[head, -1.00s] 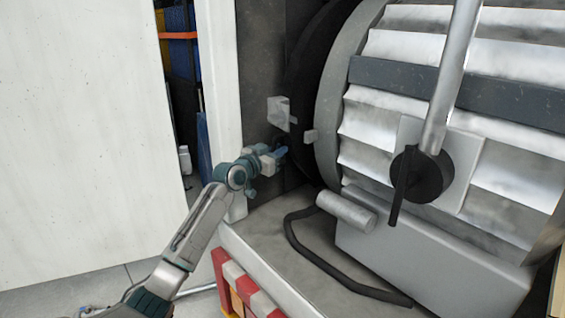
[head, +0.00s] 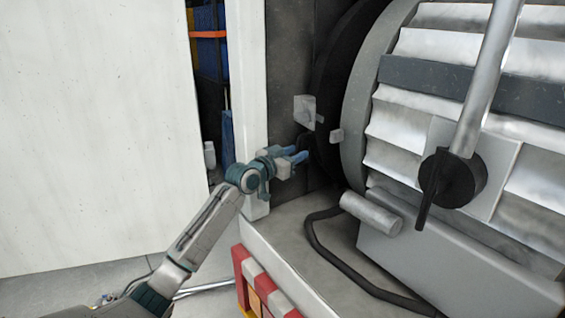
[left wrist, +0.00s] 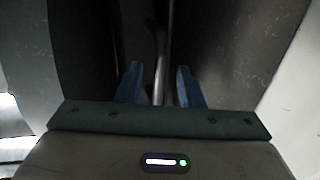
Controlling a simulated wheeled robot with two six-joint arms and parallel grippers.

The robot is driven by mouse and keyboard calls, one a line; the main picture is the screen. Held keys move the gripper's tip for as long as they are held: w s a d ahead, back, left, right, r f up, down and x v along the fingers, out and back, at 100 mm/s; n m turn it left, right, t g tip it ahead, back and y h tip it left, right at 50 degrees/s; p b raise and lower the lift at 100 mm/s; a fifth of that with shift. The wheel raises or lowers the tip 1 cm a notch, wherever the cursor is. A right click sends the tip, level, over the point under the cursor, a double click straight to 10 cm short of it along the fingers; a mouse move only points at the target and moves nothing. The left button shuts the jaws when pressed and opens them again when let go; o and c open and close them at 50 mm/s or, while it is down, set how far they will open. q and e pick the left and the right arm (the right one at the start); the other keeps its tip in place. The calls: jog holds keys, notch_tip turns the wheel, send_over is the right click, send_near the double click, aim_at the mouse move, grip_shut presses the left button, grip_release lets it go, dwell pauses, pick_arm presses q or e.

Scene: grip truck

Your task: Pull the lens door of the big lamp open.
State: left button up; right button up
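The big lamp (head: 440,150) has a ribbed silver housing and fills the right of the head view. Its front end, with a dark round rim (head: 328,95) that appears to be the lens door, faces left. Pale blocks (head: 305,109) sit by this rim. My left gripper (head: 296,155) is just left of the rim, low down, with its two blue fingers apart. My right gripper is not in view.
The lamp rests on a grey truck bed (head: 290,235) with a black bent bar (head: 330,255) on it. A white post (head: 252,100) and a large white panel (head: 90,130) stand left of my left gripper. Red-and-white striping (head: 262,285) marks the bed's edge.

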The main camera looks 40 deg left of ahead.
pick_arm(q)
jog(key=s+a+b, duration=0.1)
jog(key=s, duration=0.6)
jog(key=shift+s, duration=0.15)
dwell(0.3)
